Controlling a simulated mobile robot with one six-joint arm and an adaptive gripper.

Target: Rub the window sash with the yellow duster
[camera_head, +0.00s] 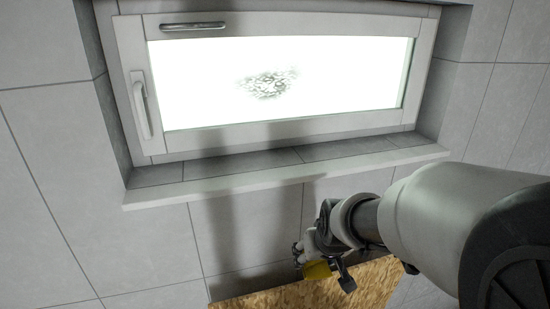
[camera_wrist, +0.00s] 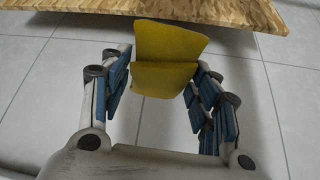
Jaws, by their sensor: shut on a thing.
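The window sash (camera_head: 137,52) is a pale frame around a bright pane, set in a tiled recess and closed or nearly so. A dark speckled smudge (camera_head: 268,84) shows on the pane. The yellow duster (camera_head: 318,270) is at the end of my arm, below the sill and in front of the wooden board. In the wrist view the yellow duster (camera_wrist: 168,60) shows a fold across its middle. My gripper (camera_wrist: 160,85) is shut on the duster, with its blue-padded fingers on either side. Its exact contact with the fingertips is hard to see.
A white handle (camera_head: 141,105) stands on the sash's left side and a metal bar (camera_head: 193,26) on its top rail. The window sill (camera_head: 290,174) juts out above my gripper. A wooden board (camera_head: 290,298) lies below. The tiled wall at left is clear.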

